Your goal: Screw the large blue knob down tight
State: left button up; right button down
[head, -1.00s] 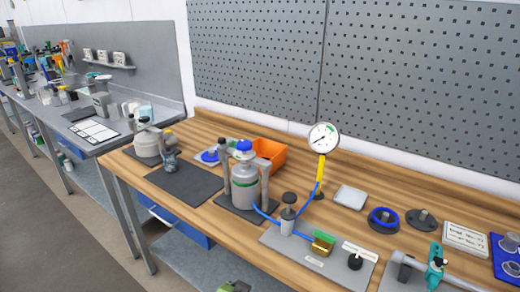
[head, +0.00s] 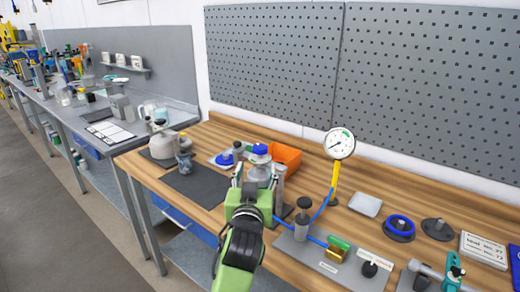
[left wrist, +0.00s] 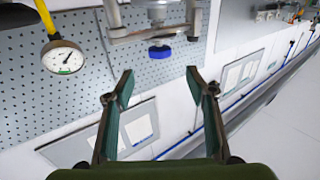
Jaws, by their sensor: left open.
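The large blue knob (head: 260,149) sits on top of the grey vessel (head: 260,172), between two grey posts. In the left wrist view the blue knob (left wrist: 160,53) shows beyond the fingertips, roughly between their lines, with clear space before it. My left gripper (head: 255,180) stands in front of the vessel and hides most of its body. In the left wrist view my left gripper (left wrist: 158,74) is open, with nothing between its two fingers. My right gripper is in neither view.
Right of the vessel stand a dial gauge (head: 339,143) on a yellow stem, a blue hose and a dark-topped plunger (head: 303,204). An orange bin (head: 286,156) is behind it. A smaller blue-topped part (head: 225,158) lies to the left. The dark mat (head: 197,190) has free room.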

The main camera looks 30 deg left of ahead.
aim_at(259, 153)
pick_arm(q)
jog(key=p+x, duration=0.2)
jog(key=x, duration=1)
jog(key=shift+w+a+f+p, duration=0.1)
jog(key=shift+w+a+p, duration=0.1)
jog(key=shift+w+p, duration=0.15)
jog(key=c, duration=1.1)
jog(key=shift+c, duration=0.2)
